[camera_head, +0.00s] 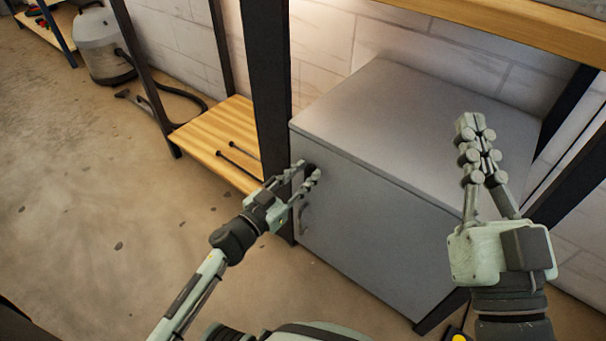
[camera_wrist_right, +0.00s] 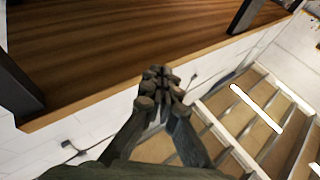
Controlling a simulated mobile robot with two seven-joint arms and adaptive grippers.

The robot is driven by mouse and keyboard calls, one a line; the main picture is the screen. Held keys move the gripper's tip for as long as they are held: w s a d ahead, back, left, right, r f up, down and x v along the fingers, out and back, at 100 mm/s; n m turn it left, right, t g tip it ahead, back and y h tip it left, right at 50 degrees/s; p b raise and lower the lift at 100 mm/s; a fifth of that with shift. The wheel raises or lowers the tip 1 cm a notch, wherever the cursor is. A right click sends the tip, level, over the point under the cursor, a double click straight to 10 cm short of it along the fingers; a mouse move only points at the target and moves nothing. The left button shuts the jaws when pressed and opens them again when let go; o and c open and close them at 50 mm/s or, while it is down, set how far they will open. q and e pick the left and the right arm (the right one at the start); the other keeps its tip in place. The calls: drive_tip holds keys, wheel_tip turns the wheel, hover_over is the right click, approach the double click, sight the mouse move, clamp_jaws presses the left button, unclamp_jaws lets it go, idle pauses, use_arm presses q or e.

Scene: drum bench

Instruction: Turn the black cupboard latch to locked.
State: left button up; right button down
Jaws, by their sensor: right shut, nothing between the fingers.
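The grey cupboard (camera_head: 365,235) stands under the bench, its door facing me. A small dark part, seemingly the black latch (camera_head: 309,169), shows at the upper left of the door. It is mostly covered by my left gripper (camera_head: 308,173), so its angle cannot be read. The left fingertips are at the door on either side of this dark part; whether they press on it I cannot tell. My right gripper (camera_head: 474,135) is shut and empty, raised in front of the cupboard's right side. It also shows in the right wrist view (camera_wrist_right: 158,82).
A curved door handle (camera_head: 304,216) sits below the left gripper. A dark bench post (camera_head: 268,90) stands just left of the cupboard. A low wooden shelf (camera_head: 215,135) holds dark rods. The wooden bench top (camera_head: 500,22) overhangs the cupboard. The floor at left is open.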

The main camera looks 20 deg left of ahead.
use_arm(q)
clamp_jaws()
drive_tip(key=shift+d+m, duration=0.1)
drive_tip(key=shift+m, duration=1)
drive_tip(key=m, duration=0.2)
drive_tip(key=shift+s+d+m, duration=0.1)
drive_tip(key=shift+m, duration=0.2)
drive_tip(key=m, duration=0.2)
drive_tip(key=shift+d+f+m, duration=0.1)
drive_tip(key=shift+f+m, duration=0.05)
drive_tip(key=shift+m, duration=0.15)
drive_tip(key=shift+s+d+f+m+b, duration=0.15)
drive_tip(key=shift+m+b, duration=0.25)
drive_tip(key=shift+m, duration=1.5)
drive_tip(key=shift+w+a+f+m+b, duration=0.15)
drive_tip(key=shift+m+b, duration=0.3)
drive_tip(key=shift+m, duration=1.45)
drive_tip(key=shift+s+d+f+m+b, duration=0.15)
drive_tip(key=shift+m+b, duration=0.25)
drive_tip(key=shift+m, duration=1.5)
use_arm(e)
drive_tip(key=shift+s+d+r+t+y, duration=0.1)
drive_tip(key=shift+s+d+r+t, duration=0.25)
drive_tip(key=shift+r+t, duration=0.35)
drive_tip(key=shift+s+d+r+t+y, duration=0.1)
drive_tip(key=shift+s+d+r+t, duration=0.25)
drive_tip(key=shift+r+t, duration=0.4)
drive_tip(key=shift+s+d+r+t+y, duration=0.1)
drive_tip(key=shift+s+d+r+t, duration=0.1)
drive_tip(key=shift+s+r+t, duration=0.4)
